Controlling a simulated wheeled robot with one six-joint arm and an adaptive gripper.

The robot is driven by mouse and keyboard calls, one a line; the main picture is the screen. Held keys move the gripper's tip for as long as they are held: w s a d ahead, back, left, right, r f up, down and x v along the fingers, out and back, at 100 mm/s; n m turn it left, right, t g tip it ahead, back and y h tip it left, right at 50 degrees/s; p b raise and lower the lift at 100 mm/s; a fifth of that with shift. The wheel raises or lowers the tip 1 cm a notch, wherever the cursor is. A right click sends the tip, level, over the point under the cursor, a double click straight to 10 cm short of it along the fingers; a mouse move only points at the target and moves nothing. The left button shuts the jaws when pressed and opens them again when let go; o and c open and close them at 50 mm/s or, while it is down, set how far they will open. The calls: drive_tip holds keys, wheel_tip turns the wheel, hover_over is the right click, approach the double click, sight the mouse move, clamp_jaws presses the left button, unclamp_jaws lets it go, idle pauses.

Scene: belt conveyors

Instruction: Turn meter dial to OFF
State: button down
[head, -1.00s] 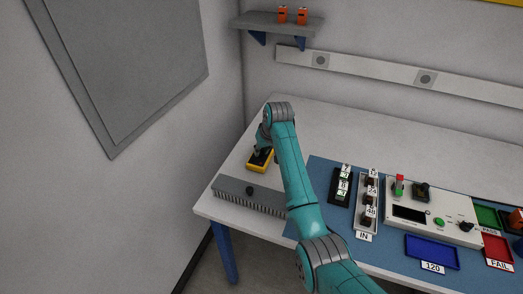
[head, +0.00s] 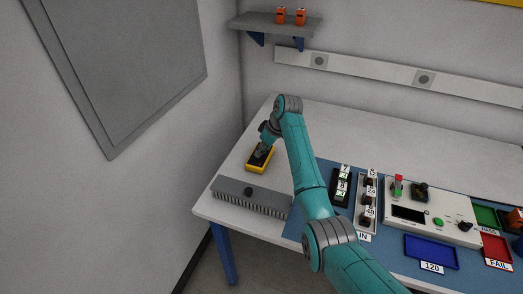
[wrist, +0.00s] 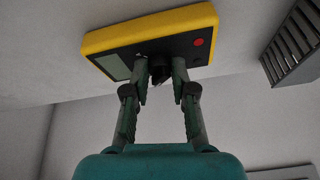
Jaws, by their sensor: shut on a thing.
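The yellow meter (head: 249,165) with a dark face lies on the bench at the back left, behind the grey comb-like strip. In the wrist view the meter (wrist: 112,39) shows a pale screen at left, a red button at right and a dark dial (wrist: 160,70) in the middle. My gripper (wrist: 160,72) has one finger on each side of the dial and is shut on it. In the head view my gripper (head: 267,150) is over the meter and covers part of its face. The dial's pointer and markings cannot be read.
A grey slotted strip (head: 225,192) with a black knob lies in front of the meter; it also shows in the wrist view (wrist: 292,45). A blue mat with labelled racks, a test panel (head: 455,230) and trays (head: 432,252) lies to the right. A wall stands close at left.

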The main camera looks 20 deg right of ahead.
idle(0.3)
drive_tip(key=c, duration=0.9)
unclamp_jaws()
drive_tip(key=shift+c, duration=0.2)
drive_tip(key=v, duration=1.2)
drive_tip(key=shift+a, duration=0.1)
